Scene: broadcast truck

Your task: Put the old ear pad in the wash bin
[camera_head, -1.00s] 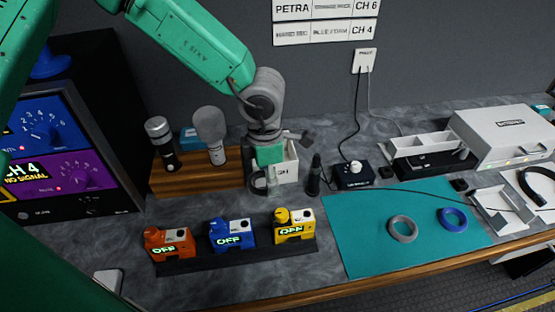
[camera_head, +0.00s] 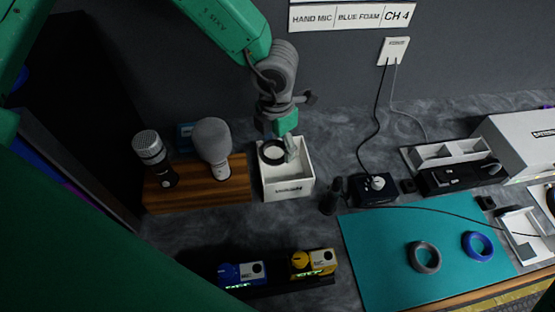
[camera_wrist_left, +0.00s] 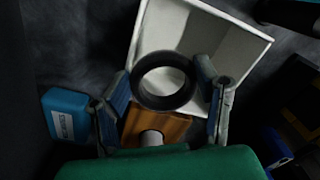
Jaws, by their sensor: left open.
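The old ear pad, a dark ring (camera_head: 272,152), is at the back left of the small white wash bin (camera_head: 288,187). In the left wrist view the ear pad (camera_wrist_left: 140,91) lies between the finger ends and overlaps the wall of the bin (camera_wrist_left: 238,32). I cannot tell whether it touches the bin or hangs just above it. My left gripper (camera_head: 279,150) points down over the bin with its fingers apart; the fingers (camera_wrist_left: 166,100) stand on either side of the ring. My right gripper is not in view.
A wooden stand (camera_head: 200,192) with two microphones is left of the bin. A black box with a knob (camera_head: 376,187) and cables are to its right. A grey ring (camera_head: 425,257) and a blue ring (camera_head: 478,246) lie on a teal mat (camera_head: 375,255). Battery packs (camera_head: 242,272) stand in front.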

